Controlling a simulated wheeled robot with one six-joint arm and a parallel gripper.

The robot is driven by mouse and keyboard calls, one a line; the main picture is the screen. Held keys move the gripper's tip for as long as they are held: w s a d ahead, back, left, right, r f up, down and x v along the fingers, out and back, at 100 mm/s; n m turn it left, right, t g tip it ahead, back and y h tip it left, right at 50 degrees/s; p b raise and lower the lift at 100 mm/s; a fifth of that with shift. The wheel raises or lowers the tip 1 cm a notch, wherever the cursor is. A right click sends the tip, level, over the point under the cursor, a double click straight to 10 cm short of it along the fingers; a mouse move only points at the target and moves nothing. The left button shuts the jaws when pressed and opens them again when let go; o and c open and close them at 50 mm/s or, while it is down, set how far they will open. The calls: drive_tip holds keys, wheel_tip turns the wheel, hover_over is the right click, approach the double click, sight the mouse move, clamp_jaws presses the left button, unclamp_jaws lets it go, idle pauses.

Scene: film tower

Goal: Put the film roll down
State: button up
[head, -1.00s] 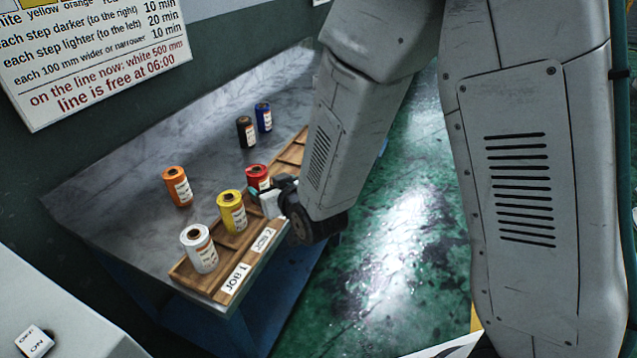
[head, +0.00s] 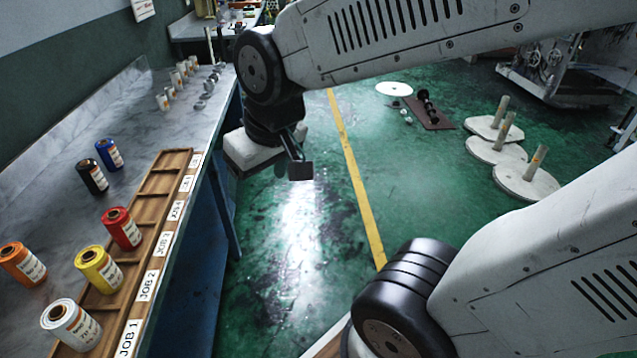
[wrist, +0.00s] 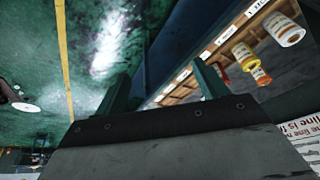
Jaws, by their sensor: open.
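My gripper (head: 290,160) is open and empty, held over the green floor to the right of the bench. In the wrist view its two fingers (wrist: 163,88) are apart with nothing between them. A red film roll (head: 121,229) stands upright in the wooden tray (head: 160,187), in line with the JOB 3 label. A yellow roll (head: 99,270) and a white roll (head: 71,325) stand nearer in the same tray, by JOB 2 and JOB 1. An orange roll (head: 22,265), a black roll (head: 92,177) and a blue roll (head: 109,154) stand on the bench outside the tray.
The grey bench (head: 50,130) runs along the left wall. Small white and grey pieces (head: 178,80) stand at its far end. Discs with posts (head: 525,180) and a dark mat (head: 428,112) lie on the floor at right. The floor by the yellow line (head: 355,180) is clear.

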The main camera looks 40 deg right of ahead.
drive_tip(key=s+d+r+m+g, duration=0.1)
drive_tip(key=s+d+r+g, duration=0.1)
drive_tip(key=s, duration=0.8)
drive_tip(key=shift+s+d+r+g+h, duration=0.2)
drive_tip(key=shift+d+r+g+h, duration=0.15)
drive_tip(key=shift+d, duration=0.25)
